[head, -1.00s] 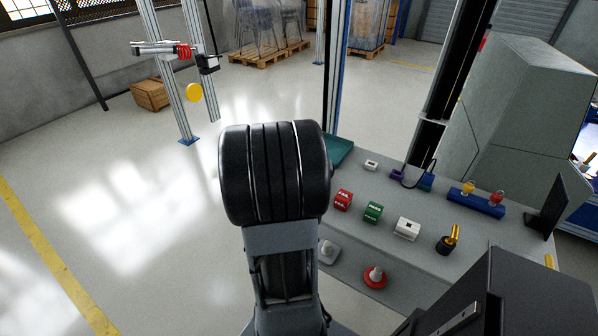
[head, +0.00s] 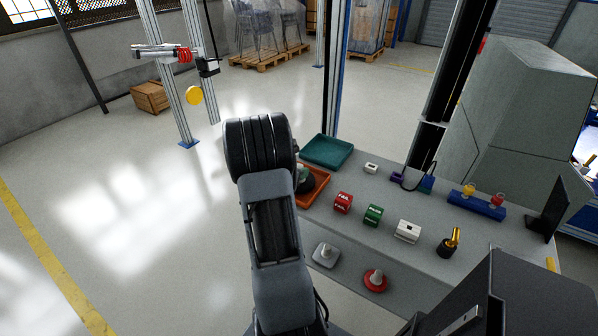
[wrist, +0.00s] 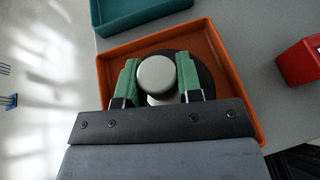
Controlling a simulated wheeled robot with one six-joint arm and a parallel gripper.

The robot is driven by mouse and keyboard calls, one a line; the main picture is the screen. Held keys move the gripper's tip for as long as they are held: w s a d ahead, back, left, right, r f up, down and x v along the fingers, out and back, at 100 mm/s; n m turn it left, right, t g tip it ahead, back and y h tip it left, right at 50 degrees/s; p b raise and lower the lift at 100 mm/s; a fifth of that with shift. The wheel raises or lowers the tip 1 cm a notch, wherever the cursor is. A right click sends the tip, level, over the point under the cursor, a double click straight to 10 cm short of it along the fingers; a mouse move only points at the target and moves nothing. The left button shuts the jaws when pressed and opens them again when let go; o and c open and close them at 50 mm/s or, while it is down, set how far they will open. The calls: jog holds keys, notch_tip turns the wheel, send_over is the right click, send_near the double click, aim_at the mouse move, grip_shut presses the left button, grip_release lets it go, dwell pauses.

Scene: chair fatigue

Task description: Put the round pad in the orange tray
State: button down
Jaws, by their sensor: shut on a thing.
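The round pad (wrist: 204,72) has a dark disc and a pale grey knob. In the wrist view it is over or in the orange tray (wrist: 226,62), within its walls; whether it touches the floor I cannot tell. My gripper (wrist: 158,82) has green fingertips, one on each side of the knob, and is shut on the pad. In the head view the orange tray (head: 317,190) shows partly behind my arm, which hides most of the gripper and pad.
A teal tray (head: 327,151) is just behind the orange one. A red block (head: 343,203), a green block (head: 373,215) and a white box (head: 407,231) stand to the right. A grey knobbed piece (head: 326,254) and a red-based knobbed piece (head: 375,280) are nearer.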

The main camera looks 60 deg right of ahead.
jog(key=shift+f, duration=0.1)
jog(key=shift+f, duration=0.15)
jog(key=c, duration=0.8)
grip_release()
jog(key=shift+a+r, duration=0.2)
jog(key=shift+r, duration=0.05)
jog(key=a+r+m+t+y, duration=0.2)
jog(key=a+r+m+y, duration=0.1)
jog(key=a, duration=1.1)
jog(key=a+r+m+t+y, duration=0.2)
jog(key=a+m+y, duration=0.4)
jog(key=a, duration=0.9)
jog(key=a+r+m+t+y, duration=0.2)
jog(key=a+r+m+y, duration=0.2)
jog(key=a, duration=1)
jog(key=shift+s+a+r+m, duration=0.15)
jog(key=shift+s+r+m, duration=0.05)
jog(key=shift+m, duration=0.45)
jog(key=shift+s+a+r+m, duration=0.1)
jog(key=shift+s+r+m, duration=0.1)
jog(key=shift+m, duration=0.45)
notch_tip(320, 180, up, 6)
jog(key=p, duration=0.5)
jog(key=shift+p, duration=0.3)
